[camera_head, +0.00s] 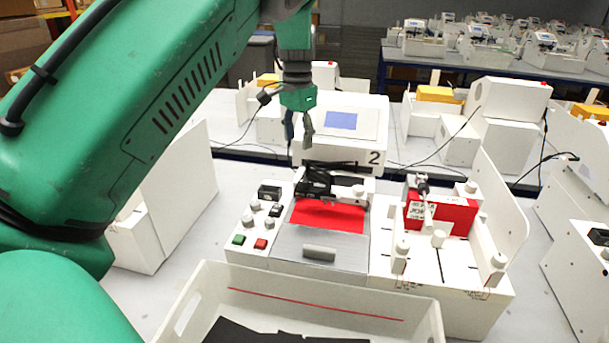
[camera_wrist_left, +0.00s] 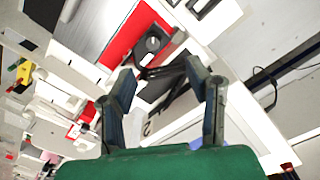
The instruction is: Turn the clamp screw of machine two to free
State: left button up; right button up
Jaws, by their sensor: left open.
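Machine two (camera_head: 305,253) stands in the middle of the head view, with a "2" on its rear housing (camera_head: 372,158). Its black carriage (camera_head: 314,184) lies over a red sheet (camera_head: 328,216). In the left wrist view the black carriage (camera_wrist_left: 152,44) shows a round part and a small white patch. I cannot tell for sure which part is the clamp screw. My left gripper (camera_head: 298,142) points down, open and empty, above and behind the carriage. In the left wrist view its fingers (camera_wrist_left: 160,72) are spread apart, with the carriage beyond their tips. My right gripper is not in view.
A white bin (camera_head: 190,310) with black content stands in front. To the right is a white unit with a red block (camera_head: 440,212), pegs and an upright panel (camera_head: 503,205). Neighbouring machines (camera_head: 500,105) stand behind. My green left arm fills the left side.

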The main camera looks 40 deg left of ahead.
pick_arm(q)
jog(key=p, duration=0.1)
send_over(303, 180)
jog(key=d, duration=0.2)
jog(key=f, duration=0.7)
jog(key=shift+w, duration=0.2)
jog(key=a+f, duration=0.2)
jog(key=f, duration=0.1)
jog(key=a+f+p, duration=0.1)
jog(key=shift+s+f, duration=0.15)
jog(key=shift+f, duration=0.25)
jog(key=shift+a+f, duration=0.2)
jog(key=shift+f, duration=0.1)
jog(key=shift+d+r, duration=0.2)
jog(key=shift+d, duration=0.55)
jog(key=shift+d+r, duration=0.1)
jog(key=shift+d, duration=0.25)
jog(key=c, duration=0.6)
jog(key=shift+w+d, duration=0.15)
jog(key=shift+w, duration=0.05)
grip_shut()
jog(key=shift+s+a, duration=0.2)
jog(key=shift+a, duration=0.45)
jog(key=shift+d, duration=0.1)
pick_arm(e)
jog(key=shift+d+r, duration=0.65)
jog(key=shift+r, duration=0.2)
